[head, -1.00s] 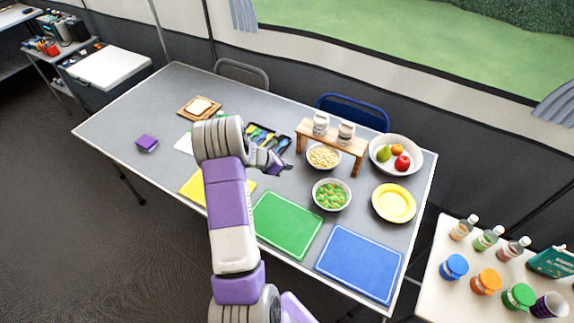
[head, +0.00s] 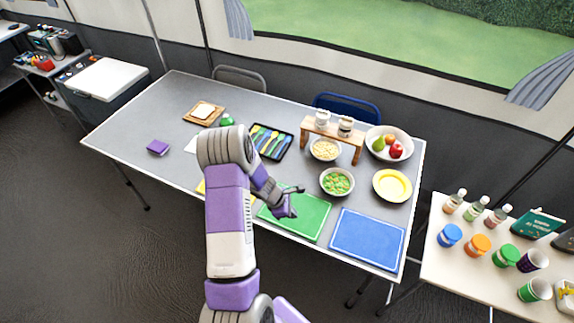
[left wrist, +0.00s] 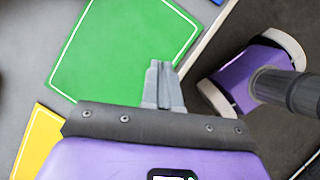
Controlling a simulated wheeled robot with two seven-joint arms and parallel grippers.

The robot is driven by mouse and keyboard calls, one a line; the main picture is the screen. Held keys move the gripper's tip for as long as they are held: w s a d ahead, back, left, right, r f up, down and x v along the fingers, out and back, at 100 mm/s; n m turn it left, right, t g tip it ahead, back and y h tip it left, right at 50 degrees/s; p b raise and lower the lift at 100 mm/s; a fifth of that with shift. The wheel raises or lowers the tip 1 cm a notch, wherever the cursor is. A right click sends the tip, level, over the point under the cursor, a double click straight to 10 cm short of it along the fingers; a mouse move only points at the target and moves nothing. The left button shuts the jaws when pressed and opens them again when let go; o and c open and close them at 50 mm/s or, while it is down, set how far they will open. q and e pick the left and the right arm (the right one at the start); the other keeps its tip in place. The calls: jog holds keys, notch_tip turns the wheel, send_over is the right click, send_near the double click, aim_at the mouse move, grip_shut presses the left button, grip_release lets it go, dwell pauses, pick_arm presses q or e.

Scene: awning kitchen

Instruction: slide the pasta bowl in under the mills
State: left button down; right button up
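The pasta bowl (head: 325,149), pale and full of light pasta, stands between the legs of a small wooden shelf (head: 334,131). The back of the bowl meets the shelf's front edge in the head view; how far it reaches under is hard to tell. The two mills (head: 322,117) (head: 345,126) stand upright on the shelf. My left gripper (head: 298,190) is empty over the green board (head: 303,222), apart from the bowl and nearer the table's front. In the left wrist view its fingers (left wrist: 160,82) are together. My right gripper is not in view.
A bowl of green and orange vegetables (head: 337,182) stands in front of the pasta bowl. A cutlery tray (head: 269,142) lies left of the shelf. A blue board (head: 367,236) lies in front.

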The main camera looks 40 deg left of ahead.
pick_arm(q)
jog(key=s+d+f+m+g+b, duration=0.1)
jog(key=s+d+f+m, duration=0.3)
jog(key=d+m, duration=0.4)
jog(key=s+d+f+m+g+b, duration=0.1)
jog(key=s+d+f+m+b, duration=0.2)
jog(key=d+m, duration=0.4)
jog(key=s+d+f+m+g+b, duration=0.1)
jog(key=s+d+f+m, duration=0.4)
jog(key=d, duration=0.7)
jog(key=s+m+b, duration=0.1)
jog(key=s+m, duration=0.1)
jog(key=m, duration=0.1)
jog(key=shift+s+m+g+h+b, duration=0.15)
jog(key=shift+m+g+h+b, duration=0.15)
jog(key=shift+h, duration=0.1)
